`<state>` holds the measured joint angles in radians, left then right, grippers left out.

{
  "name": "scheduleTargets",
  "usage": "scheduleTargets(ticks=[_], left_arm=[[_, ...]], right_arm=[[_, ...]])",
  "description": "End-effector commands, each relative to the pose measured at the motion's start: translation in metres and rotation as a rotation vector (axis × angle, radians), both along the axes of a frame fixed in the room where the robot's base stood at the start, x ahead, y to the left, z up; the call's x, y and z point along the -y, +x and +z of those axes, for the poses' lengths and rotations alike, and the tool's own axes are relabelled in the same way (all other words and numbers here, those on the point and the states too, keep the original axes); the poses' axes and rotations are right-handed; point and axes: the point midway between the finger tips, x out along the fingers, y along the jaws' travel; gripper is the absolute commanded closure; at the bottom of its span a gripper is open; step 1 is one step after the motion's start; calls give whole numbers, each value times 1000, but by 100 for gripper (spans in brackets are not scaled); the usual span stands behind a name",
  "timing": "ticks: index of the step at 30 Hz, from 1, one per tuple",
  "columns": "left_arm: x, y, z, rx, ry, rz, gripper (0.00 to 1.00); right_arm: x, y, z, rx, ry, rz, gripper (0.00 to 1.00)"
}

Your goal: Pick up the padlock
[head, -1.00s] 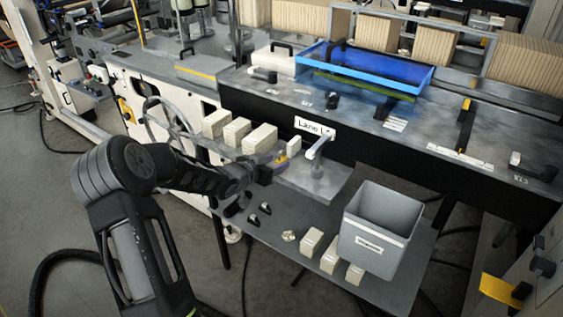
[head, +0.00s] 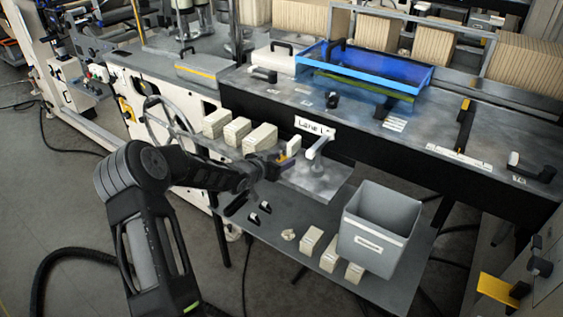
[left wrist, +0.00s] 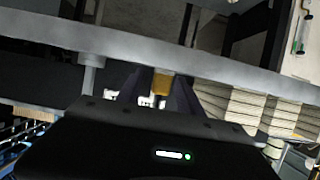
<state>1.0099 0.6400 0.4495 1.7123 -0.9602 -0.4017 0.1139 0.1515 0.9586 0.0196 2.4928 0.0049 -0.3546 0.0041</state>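My left gripper (head: 277,163) is over the inner edge of the small metal ledge below the lane label, beside the cream blocks. In the left wrist view its two dark fingers (left wrist: 160,92) stand on either side of a small brass-yellow body (left wrist: 162,84), which looks like the padlock. In the head view a small yellow-orange patch (head: 284,158) shows at the fingertips, mostly hidden by the gripper. I cannot tell whether the fingers touch the brass body or are apart from it. My right gripper is not in view.
Cream blocks (head: 237,131) stand left of the gripper. A metal lever (head: 318,146) stands close on its right, under the lane label (head: 314,126). The lower shelf (head: 300,268) holds small black items (head: 265,207), more cream blocks (head: 329,255) and a grey bin (head: 379,231).

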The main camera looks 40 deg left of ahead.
Motion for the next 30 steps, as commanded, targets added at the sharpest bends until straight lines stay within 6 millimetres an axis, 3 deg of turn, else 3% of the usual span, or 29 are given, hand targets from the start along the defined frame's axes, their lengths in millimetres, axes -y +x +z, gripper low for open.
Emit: scheduleTargets(ticks=[15,30], left_arm=[[0,0,0,0,0,0,100],[0,0,2,1,1,0,100]], right_arm=[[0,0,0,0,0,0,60],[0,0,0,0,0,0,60]])
